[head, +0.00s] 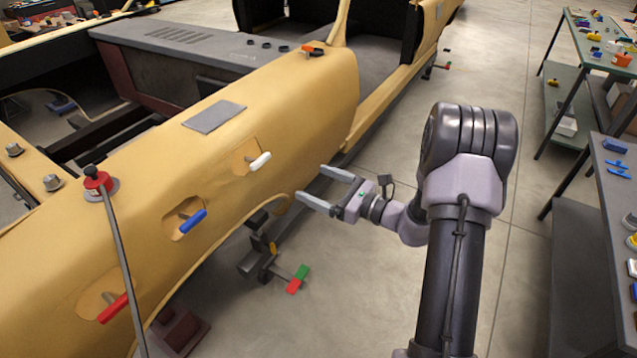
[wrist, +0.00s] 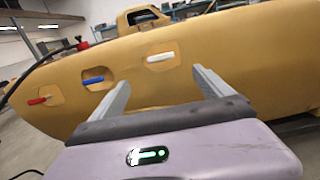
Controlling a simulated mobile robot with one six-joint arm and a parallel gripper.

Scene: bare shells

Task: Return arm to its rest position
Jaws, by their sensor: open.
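My gripper (head: 327,188) is open and empty in the head view, its two grey fingers pointing left toward the yellow car shell (head: 290,105). It stands apart from the shell's side, right of the white handle (head: 260,161). In the wrist view, my gripper's fingers (wrist: 160,90) are spread with nothing between them. The shell (wrist: 240,50) fills the view ahead, with the white handle (wrist: 160,57), a blue handle (wrist: 94,80) and a red handle (wrist: 38,101). My arm is bent at the right of the head view.
A blue handle (head: 192,221) and a red handle (head: 113,308) also show on the shell. A stand with a red and green grip (head: 297,279) is below. Workbenches with small parts (head: 608,180) line the right. Open floor (head: 390,290) lies between.

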